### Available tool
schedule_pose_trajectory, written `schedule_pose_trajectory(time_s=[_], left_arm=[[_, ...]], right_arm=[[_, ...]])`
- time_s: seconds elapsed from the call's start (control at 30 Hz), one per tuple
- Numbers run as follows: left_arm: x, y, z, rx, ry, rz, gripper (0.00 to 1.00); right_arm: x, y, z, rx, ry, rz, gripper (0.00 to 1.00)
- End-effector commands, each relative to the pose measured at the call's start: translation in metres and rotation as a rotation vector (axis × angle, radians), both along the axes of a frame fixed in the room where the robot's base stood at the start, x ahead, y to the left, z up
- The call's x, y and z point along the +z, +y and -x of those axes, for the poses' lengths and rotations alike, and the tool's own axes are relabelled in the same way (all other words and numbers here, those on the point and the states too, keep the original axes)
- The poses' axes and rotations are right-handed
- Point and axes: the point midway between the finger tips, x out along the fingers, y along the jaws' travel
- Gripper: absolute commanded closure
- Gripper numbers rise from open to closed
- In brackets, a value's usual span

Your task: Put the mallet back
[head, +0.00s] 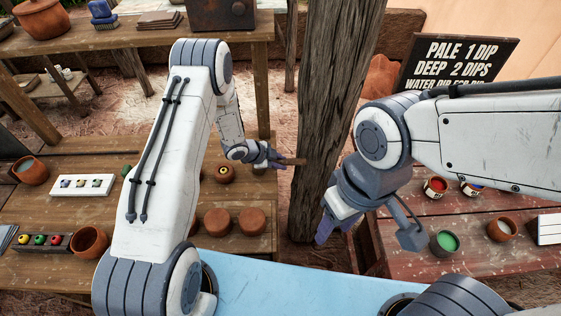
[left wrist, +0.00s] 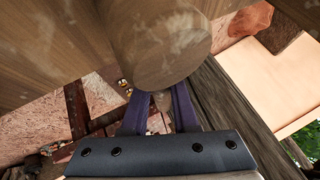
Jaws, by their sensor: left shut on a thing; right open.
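My left gripper (head: 274,157) is shut on the mallet, in front of the wooden post in the head view. A thin brown piece of the mallet's handle (head: 293,162) sticks out to the right of the fingers. In the left wrist view, a large round wooden end, apparently the mallet's head (left wrist: 165,50), fills the upper middle, just beyond the purple fingers (left wrist: 160,108). The mallet's head is not clear in the head view. My right gripper (head: 367,238) is open and empty, over the gap beside the red table.
A thick wooden post (head: 325,110) stands between the left bench (head: 165,215) and the red table (head: 450,215). The bench holds clay pots, several round clay pieces and a white tray (head: 80,185). The red table holds paint pots. A dark sign (head: 455,65) stands behind.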

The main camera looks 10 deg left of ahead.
Motion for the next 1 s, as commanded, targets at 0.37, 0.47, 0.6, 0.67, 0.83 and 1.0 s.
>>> schedule_pose_trajectory(time_s=[0.37,0.47,0.6,0.67,0.83,1.0], left_arm=[[-0.003,0.000,0.000,0.000,0.000,-0.001,0.43],[-0.003,0.000,0.000,0.000,0.000,-0.001,0.43],[0.002,0.000,0.000,0.000,0.000,0.000,0.43],[0.004,0.003,0.002,0.002,-0.001,0.000,0.43],[0.027,0.019,0.014,0.004,-0.003,-0.001,0.43],[0.056,0.037,0.031,0.004,-0.003,-0.001,0.43]], right_arm=[[-0.003,0.000,0.000,0.000,0.000,0.000,0.50],[-0.003,0.000,0.000,0.000,0.000,0.000,0.50],[0.002,0.000,0.000,0.000,0.000,0.000,0.50],[-0.002,0.000,0.000,0.000,0.000,0.000,0.50],[-0.009,0.000,0.000,0.000,0.000,0.000,0.50],[-0.015,0.000,0.000,0.001,0.000,0.000,0.50]])
